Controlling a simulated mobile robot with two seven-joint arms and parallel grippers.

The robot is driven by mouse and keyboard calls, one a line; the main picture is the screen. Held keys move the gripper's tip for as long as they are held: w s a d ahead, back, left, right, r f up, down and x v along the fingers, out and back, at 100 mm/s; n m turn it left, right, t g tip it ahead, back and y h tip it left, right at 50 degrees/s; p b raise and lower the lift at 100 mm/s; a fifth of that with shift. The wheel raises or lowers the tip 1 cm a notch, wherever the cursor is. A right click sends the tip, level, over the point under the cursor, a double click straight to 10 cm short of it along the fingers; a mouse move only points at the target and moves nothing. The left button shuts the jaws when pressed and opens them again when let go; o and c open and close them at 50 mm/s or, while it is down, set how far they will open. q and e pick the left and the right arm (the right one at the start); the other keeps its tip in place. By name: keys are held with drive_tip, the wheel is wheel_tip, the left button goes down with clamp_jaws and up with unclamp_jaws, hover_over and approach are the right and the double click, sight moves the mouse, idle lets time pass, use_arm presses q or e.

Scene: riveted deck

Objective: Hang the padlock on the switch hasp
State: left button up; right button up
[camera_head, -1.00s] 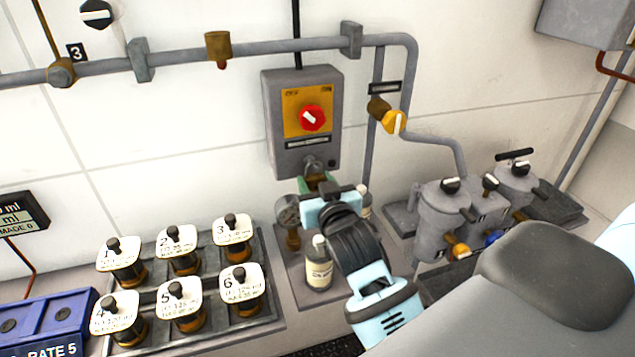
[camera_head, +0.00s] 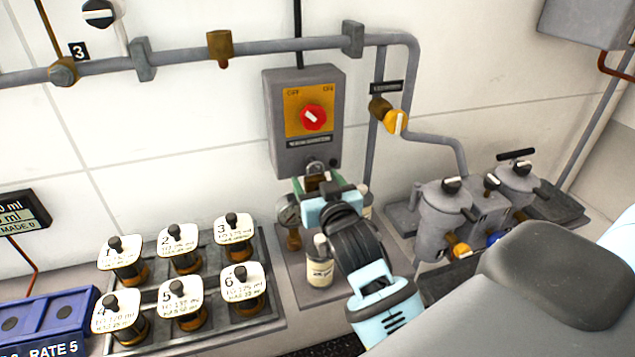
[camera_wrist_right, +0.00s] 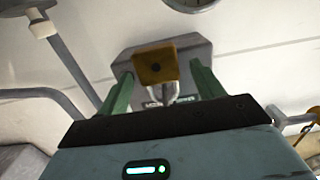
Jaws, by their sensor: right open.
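The grey switch box (camera_head: 271,132) with a yellow plate and red knob (camera_head: 313,118) is on the wall. Its hasp (camera_head: 315,165) sticks out at the bottom. The brass padlock (camera_wrist_right: 155,64) is at the hasp, its grey shackle partly visible; I cannot tell whether the shackle passes through. In the head view the padlock (camera_head: 317,182) shows just below the hasp, above my right gripper. My right gripper (camera_wrist_right: 161,84) is open, its green fingers on either side of the padlock with gaps. It also shows in the head view (camera_head: 315,185). My left gripper is out of view.
A rack of numbered jars (camera_head: 180,290) is to the left, grey canisters (camera_head: 440,215) to the right. A pipe (camera_head: 280,47) runs above the box.

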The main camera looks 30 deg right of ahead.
drive_tip(key=shift+s, duration=0.1)
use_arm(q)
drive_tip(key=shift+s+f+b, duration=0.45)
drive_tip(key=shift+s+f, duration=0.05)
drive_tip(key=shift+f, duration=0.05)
use_arm(e)
drive_tip(key=v, duration=0.7)
drive_tip(key=shift+s, duration=0.35)
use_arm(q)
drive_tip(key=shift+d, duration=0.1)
use_arm(e)
drive_tip(key=shift+a, duration=0.1)
